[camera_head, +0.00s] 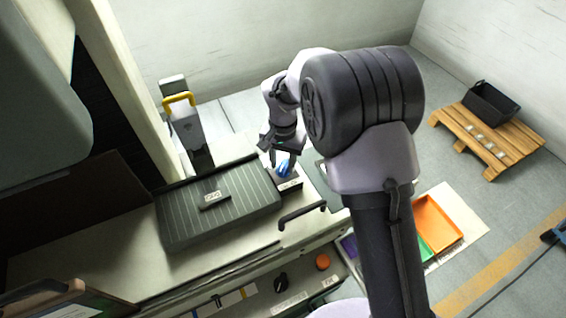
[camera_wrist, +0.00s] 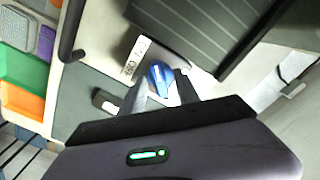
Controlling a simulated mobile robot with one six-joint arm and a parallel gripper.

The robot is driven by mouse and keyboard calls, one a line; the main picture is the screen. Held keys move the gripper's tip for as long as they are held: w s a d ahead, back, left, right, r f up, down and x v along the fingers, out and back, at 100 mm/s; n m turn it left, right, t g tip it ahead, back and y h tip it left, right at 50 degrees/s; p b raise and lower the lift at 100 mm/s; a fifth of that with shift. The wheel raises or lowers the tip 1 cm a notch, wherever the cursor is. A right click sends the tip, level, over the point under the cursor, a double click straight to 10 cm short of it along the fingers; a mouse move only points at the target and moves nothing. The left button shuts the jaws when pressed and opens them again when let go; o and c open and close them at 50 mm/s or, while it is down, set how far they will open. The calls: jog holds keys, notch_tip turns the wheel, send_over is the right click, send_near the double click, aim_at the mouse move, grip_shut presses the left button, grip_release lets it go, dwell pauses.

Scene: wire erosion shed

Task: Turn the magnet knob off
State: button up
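The blue magnet knob (camera_wrist: 160,77) sits on a small block at the side of a dark ribbed plate (camera_head: 235,207). A white label (camera_wrist: 134,60) with dark marks is beside the knob; I cannot read it surely. The knob also shows partly in the head view (camera_head: 285,170), below my gripper. In the wrist view my gripper (camera_wrist: 162,82) has its two fingers apart, one on each side of the knob. Slim gaps seem to remain between the fingers and the knob; whether either finger touches it I cannot tell.
A black bar handle (camera_head: 302,215) is close to the knob block. A front panel below carries a black rotary switch (camera_head: 281,282) and an orange button (camera_head: 323,262). A small labelled block (camera_head: 213,198) lies on the ribbed plate. A pallet (camera_head: 489,138) with a black bin stands right.

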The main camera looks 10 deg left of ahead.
grip_shut()
jog(key=shift+n, duration=0.3)
jog(key=n+p, duration=0.2)
jog(key=n, duration=0.1)
jog(key=shift+r+n, duration=0.15)
jog(key=shift+n, duration=0.15)
jog(key=n+p, duration=0.1)
jog(key=n, duration=0.3)
jog(key=shift+n+p, duration=0.3)
jog(key=shift+p, duration=0.1)
jog(key=n+p, duration=0.1)
jog(key=n, duration=0.3)
jog(key=shift+n+p, duration=0.95)
jog(key=shift+n, duration=1.55)
